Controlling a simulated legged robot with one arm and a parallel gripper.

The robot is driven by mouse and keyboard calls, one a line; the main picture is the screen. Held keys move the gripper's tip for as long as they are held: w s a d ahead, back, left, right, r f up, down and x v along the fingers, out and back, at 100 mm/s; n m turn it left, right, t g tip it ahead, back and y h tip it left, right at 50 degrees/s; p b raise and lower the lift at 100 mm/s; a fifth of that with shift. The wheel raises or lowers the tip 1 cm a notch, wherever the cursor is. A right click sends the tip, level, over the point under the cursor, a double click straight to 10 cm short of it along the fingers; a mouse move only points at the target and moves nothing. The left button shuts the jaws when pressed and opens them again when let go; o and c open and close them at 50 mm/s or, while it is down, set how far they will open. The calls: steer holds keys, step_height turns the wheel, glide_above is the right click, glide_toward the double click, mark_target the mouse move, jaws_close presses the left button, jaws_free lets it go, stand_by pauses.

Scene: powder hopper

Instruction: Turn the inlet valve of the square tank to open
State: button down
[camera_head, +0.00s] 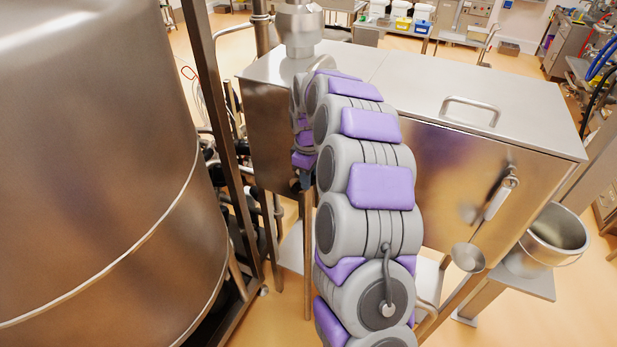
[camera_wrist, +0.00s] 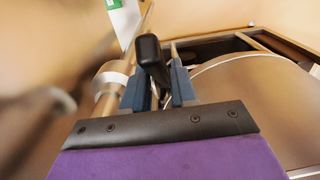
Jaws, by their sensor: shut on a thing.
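The square tank (camera_head: 450,175) is a brushed steel box with a flat lid and a lid handle, at the centre right of the head view. My arm reaches across its front to its left side. My gripper (camera_wrist: 158,90) has two blue fingers, shut on a black valve handle (camera_wrist: 149,52) in the wrist view. The handle's tip stands up between the fingers, beside a steel pipe (camera_wrist: 106,88). In the head view my gripper (camera_head: 304,182) is small and low at the tank's left edge. The handle and valve body are hidden there.
A large round steel vessel (camera_head: 90,170) fills the left, with an upright frame post (camera_head: 218,130) beside it. A steel bucket (camera_head: 548,240) stands at the right. Floor shows at the lower right.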

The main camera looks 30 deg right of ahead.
steer(key=c, duration=1)
jaws_free()
steer(key=shift+w+f, duration=0.1)
steer(key=shift+w, duration=0.1)
steer(key=shift+s, duration=0.1)
steer(key=shift+r, duration=0.65)
step_height(320, 180, up, 16)
steer(key=shift+r+b, duration=0.1)
steer(key=shift+b, duration=0.95)
